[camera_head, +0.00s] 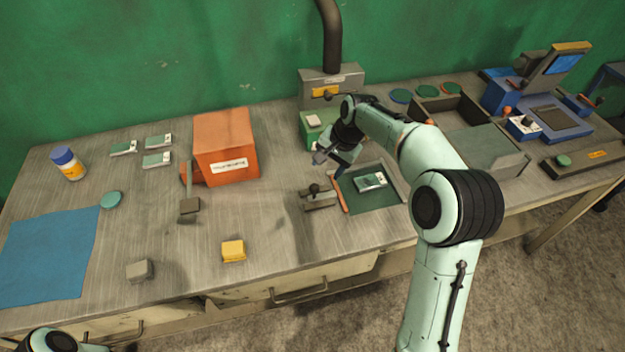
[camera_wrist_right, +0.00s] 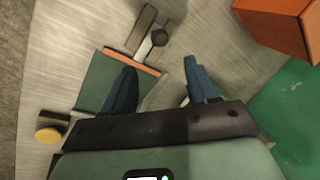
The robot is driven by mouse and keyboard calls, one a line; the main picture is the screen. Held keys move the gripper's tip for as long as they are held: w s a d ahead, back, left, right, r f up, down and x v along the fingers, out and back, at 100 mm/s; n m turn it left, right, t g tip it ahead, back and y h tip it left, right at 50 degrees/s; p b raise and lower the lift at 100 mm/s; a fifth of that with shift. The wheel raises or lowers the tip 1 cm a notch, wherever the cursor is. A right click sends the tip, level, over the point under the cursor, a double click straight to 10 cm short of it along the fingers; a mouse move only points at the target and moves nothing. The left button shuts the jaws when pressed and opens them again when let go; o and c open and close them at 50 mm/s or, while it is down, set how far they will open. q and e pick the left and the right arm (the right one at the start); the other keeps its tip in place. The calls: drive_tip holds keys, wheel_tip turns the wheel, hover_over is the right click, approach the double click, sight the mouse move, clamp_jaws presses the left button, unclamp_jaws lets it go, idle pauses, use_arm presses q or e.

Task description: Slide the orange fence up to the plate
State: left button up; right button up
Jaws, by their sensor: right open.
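The orange fence (camera_head: 341,196) is a thin bar along the left edge of a dark green mat (camera_head: 364,204). A grey block with a dark knob (camera_head: 317,195) adjoins its left side. The green-and-white plate (camera_head: 370,181) lies on the mat, apart from the fence. In the right wrist view the fence (camera_wrist_right: 131,61) and knob (camera_wrist_right: 159,37) show ahead of the fingers; I cannot make out the plate there. My right gripper (camera_head: 325,158) is open and empty, above the table behind the knob; its spread fingers (camera_wrist_right: 160,85) show in the wrist view. My left gripper is out of view.
An orange box (camera_head: 224,148) stands to the left and a grey-green machine with a dark pipe (camera_head: 331,84) behind. A grey tray (camera_head: 452,107) and blue device (camera_head: 541,113) are right. A yellow block (camera_head: 233,251) sits near the front edge. Table between box and knob is clear.

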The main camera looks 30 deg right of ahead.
sight(316, 186)
drive_tip(key=x, duration=1.1)
drive_tip(key=shift+w+f, duration=0.1)
drive_tip(key=shift+f, duration=0.15)
drive_tip(key=shift+c, duration=0.3)
